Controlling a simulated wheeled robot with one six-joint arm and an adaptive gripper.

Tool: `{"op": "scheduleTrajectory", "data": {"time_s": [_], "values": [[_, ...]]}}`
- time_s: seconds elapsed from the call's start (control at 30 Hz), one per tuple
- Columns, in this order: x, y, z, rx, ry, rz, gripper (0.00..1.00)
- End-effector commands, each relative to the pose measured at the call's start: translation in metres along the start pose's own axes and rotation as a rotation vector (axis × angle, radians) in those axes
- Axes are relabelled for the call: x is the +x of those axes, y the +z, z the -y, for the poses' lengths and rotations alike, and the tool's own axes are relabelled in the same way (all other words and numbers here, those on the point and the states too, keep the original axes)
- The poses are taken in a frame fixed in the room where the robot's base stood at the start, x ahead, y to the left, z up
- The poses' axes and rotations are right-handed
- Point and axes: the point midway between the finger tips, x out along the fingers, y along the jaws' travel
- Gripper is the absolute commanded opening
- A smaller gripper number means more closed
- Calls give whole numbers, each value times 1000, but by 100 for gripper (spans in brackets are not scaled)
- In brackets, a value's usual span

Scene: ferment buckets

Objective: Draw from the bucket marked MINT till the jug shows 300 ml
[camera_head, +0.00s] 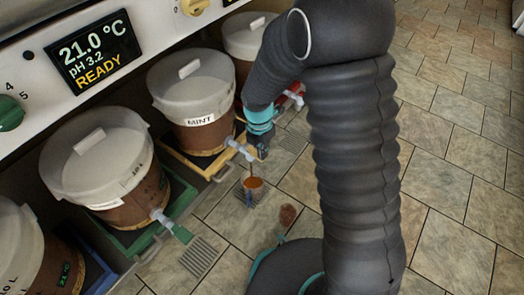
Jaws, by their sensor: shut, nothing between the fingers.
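The bucket marked MINT (203,122) is brown with a whitish lid and stands on a yellow-framed base in the row at left. Its pale tap (240,149) points out over the floor. Below the tap is a small jug (248,196) with orange-brown liquid in it. A thin dark streak between tap and jug looks like a running stream. The jug's scale is too small to read. My gripper (262,151) is shut and empty, right beside the tap on its right. Whether it touches the tap handle I cannot tell.
Other lidded buckets stand on either side, one on a green base (180,232) with its own tap (160,216). A control panel (94,50) reads 21.0 °C, pH 3.2, READY. Floor grates (199,257) lie before the buckets. Tiled floor at right is clear.

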Motion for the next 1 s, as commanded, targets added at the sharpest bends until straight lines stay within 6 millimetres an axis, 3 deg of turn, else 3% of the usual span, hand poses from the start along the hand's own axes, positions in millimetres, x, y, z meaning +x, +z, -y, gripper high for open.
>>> {"op": "scheduleTrajectory", "data": {"time_s": [0.43,1.0], "values": [[0,0,0,0,0,0,0],[-16,0,1,0,0,0,0]]}}
